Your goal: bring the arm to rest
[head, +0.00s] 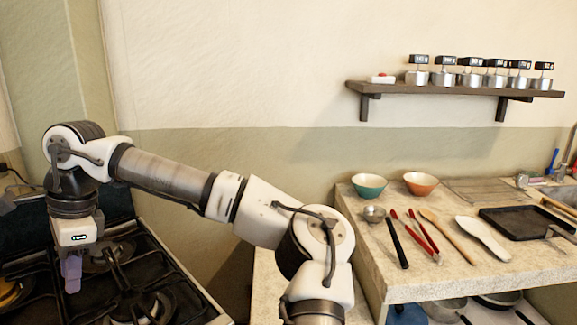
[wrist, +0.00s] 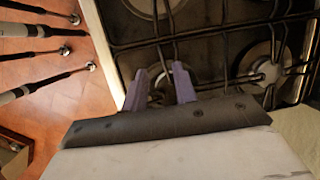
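My arm reaches out to the left in the head view, over the black stove (head: 190,292). My gripper (head: 72,286) points down above the burner grates at the stove's left part. In the wrist view, the two purple fingers of my gripper (wrist: 158,88) stand apart with a gap between them. Nothing is held between them. The stove's grates (wrist: 215,50) and burners lie below the fingers; whether the fingertips touch them I cannot tell.
A stone counter (head: 420,278) at right holds a teal bowl (head: 369,186), an orange bowl (head: 420,184), several utensils and a black tray (head: 528,224). A wall shelf (head: 450,90) above bears several metal canisters. Oven knobs (wrist: 66,50) show beside the stove.

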